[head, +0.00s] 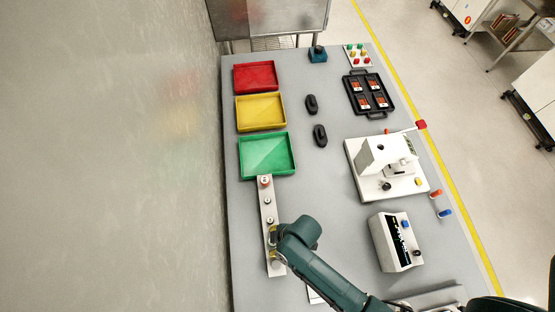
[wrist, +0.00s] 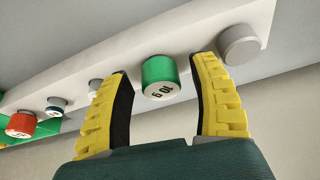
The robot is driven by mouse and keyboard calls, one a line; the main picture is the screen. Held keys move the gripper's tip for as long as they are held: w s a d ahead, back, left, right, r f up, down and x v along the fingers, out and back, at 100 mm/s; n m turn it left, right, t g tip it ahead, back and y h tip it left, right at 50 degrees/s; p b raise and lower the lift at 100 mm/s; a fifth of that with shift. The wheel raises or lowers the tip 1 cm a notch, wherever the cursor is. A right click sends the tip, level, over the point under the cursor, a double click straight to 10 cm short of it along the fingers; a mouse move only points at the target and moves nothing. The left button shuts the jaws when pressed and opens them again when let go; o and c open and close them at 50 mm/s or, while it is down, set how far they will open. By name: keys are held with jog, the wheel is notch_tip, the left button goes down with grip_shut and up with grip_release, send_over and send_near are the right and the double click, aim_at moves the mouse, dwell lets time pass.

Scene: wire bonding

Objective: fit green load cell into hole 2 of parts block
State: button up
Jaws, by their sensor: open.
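The green load cell (wrist: 158,72) is a short cylinder with a pale, printed end face. In the wrist view it stands at a long pale bar (wrist: 150,42), which looks like the parts block. My gripper (wrist: 163,70) is open, with one yellow finger on each side of the green load cell and visible gaps between. I cannot tell how deep the cell sits, and no hole numbers are readable. In the head view the bar (head: 268,210) lies along the table's left side. My gripper (head: 274,244) is over its near part and hides the green cell there.
Other cylinders share the bar: a grey one (wrist: 240,44) to the right, and a red one (wrist: 20,124) among those to the left. The green tray (head: 267,155) lies just beyond the bar's far end. A white machine (head: 388,170) stands to the right.

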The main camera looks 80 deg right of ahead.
jog(key=v, duration=1.1)
jog(key=shift+r, duration=0.3)
jog(key=shift+s, duration=0.1)
